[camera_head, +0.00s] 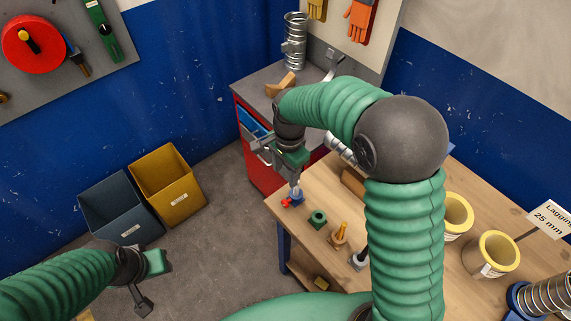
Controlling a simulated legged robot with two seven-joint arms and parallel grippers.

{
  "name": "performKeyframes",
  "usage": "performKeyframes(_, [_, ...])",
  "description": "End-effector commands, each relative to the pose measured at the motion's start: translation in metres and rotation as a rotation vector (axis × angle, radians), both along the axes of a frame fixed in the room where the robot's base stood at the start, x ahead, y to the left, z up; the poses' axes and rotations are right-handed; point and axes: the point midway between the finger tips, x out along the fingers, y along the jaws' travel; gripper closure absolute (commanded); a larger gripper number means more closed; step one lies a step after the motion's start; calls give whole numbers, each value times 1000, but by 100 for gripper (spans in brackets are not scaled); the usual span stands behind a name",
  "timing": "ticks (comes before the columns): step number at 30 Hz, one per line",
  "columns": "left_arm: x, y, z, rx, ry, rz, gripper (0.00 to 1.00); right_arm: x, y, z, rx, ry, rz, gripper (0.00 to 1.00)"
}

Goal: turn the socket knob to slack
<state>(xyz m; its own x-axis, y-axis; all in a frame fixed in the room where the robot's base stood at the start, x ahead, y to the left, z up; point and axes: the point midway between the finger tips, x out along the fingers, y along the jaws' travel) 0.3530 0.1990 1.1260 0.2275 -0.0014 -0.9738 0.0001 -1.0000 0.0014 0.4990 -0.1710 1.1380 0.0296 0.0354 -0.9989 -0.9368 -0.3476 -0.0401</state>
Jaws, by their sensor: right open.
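My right gripper (281,162) is open and hangs over the left edge of the wooden bench (312,180). Just below it is a small blue and red fitting (293,199) with a pale stem rising toward the gripper; I cannot tell whether they touch. This may be the socket knob, but no marking or setting is readable. A green nut-like piece (318,218), an orange-topped piece (339,235) and a grey piece (359,259) stand in a row nearer me. My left gripper (149,281) is low at the left, over the floor, away from the bench; its jaw opening is unclear.
A dark bin (112,205) and a yellow bin (167,182) stand on the floor at left. A red cabinet (262,174) with a silver spiral duct (294,40) is behind. Yellow lagging rings (491,254) occupy the bench's right. My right arm hides the bench's middle.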

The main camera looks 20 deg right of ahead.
Motion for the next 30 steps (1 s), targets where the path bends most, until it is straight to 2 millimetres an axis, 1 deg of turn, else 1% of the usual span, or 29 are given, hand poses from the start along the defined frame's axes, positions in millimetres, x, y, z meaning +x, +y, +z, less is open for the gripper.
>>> performKeyframes(2, [0,0,-2,0,0,0,64,1,0,8,0,-5,0,50])
performKeyframes(5, [0,0,-7,0,0,0,64,1,0,27,0,-9,0,50])
performKeyframes(8, [0,0,-11,0,0,0,64,1,-1,55,0,-9,0,50])
performKeyframes(12, [0,0,-16,0,0,0,64,0,-2,98,-1,-8,1,50])
performKeyframes(15, [0,0,-18,0,0,0,64,-1,-2,125,-1,-6,1,50])
performKeyframes(18, [0,0,-19,0,0,0,64,-2,-2,147,-1,-3,1,50])
performKeyframes(21, [0,0,-19,0,0,0,64,-2,-3,160,-2,-1,1,50])
performKeyframes(23, [0,0,-19,0,0,0,64,-2,-3,164,-2,0,1,50])
performKeyframes(30, [0,0,-19,0,0,0,64,-3,-3,166,-2,2,0,50])
